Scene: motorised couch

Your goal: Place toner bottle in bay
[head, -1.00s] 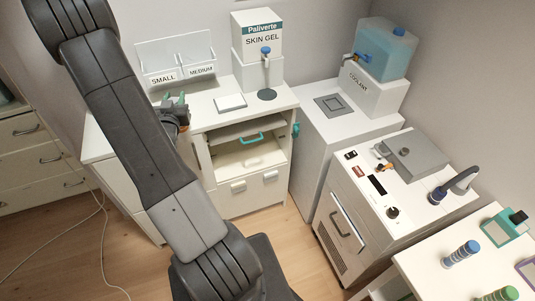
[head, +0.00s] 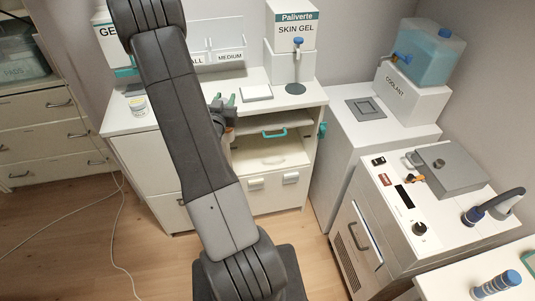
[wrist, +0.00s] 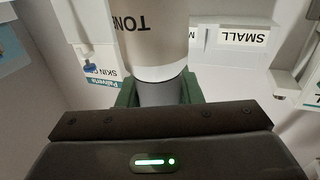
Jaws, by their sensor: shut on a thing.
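The toner bottle (wrist: 155,40) fills the top middle of the wrist view, off-white with a dark grey neck and upside-down lettering reading "TON". My gripper (wrist: 160,92) is shut on its neck, with green fingers on either side. My arm hides most of what is held there. The white cabinet (head: 316,111) has an open compartment (head: 282,151) with a teal handle at its top. I cannot tell which opening is the bay.
A skin gel dispenser (head: 291,30) and a white pad (head: 257,93) stand on the cabinet top. A small jar (head: 138,105) stands at the left. A white machine (head: 405,215) and a coolant tank (head: 430,52) are at the right. Wooden floor lies clear at the left, except for a cable (head: 113,235).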

